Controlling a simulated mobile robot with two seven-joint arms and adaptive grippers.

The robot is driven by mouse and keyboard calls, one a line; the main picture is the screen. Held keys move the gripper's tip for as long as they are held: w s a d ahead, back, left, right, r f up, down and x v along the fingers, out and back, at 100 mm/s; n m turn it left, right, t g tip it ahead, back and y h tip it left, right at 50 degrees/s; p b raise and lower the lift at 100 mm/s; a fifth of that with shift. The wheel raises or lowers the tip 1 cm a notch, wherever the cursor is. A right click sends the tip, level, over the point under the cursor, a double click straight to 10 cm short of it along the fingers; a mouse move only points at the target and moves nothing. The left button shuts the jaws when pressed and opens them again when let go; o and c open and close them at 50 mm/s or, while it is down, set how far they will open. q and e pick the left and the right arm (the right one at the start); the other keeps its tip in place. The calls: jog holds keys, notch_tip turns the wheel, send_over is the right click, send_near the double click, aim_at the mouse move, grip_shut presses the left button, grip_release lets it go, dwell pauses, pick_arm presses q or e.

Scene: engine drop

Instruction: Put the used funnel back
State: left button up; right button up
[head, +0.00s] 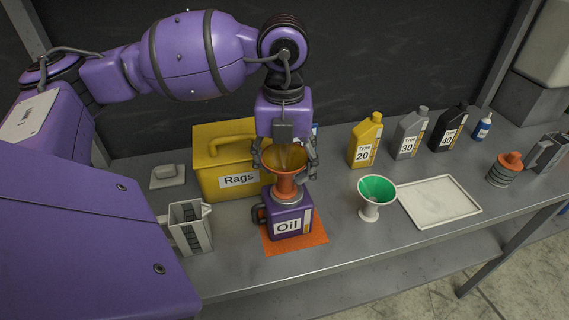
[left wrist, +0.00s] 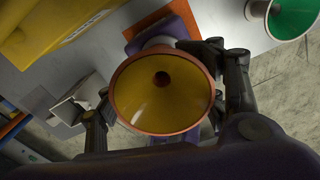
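An orange funnel (head: 286,184) with a yellow inside stands upright in the top of the purple Oil can (head: 288,221). In the left wrist view I look down into the funnel (left wrist: 163,95) and see the dark hole at its bottom. My left gripper (head: 288,168) points down over it, with one finger on each side of the rim. The fingers are wide apart; in the left wrist view the gripper (left wrist: 160,80) is close to the rim, but contact is unclear. A white funnel with a green inside (head: 376,190) stands upright on the table. My right gripper is out of view.
The can stands on an orange cloth (head: 315,238). A yellow Rags box (head: 222,162) is behind left, a grey jug (head: 190,228) at left. A pale tray (head: 438,201) lies at right. Several bottles (head: 366,140) stand behind; an orange-topped part (head: 505,169) is far right.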

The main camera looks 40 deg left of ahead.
pick_arm(q)
jog(key=o, duration=0.7)
jog(key=shift+c, duration=0.2)
jog(key=r, duration=0.7)
jog(key=shift+w+r+b, duration=0.15)
jog(key=shift+w+b, duration=0.05)
jog(key=shift+b, duration=0.2)
jog(key=shift+r, duration=0.3)
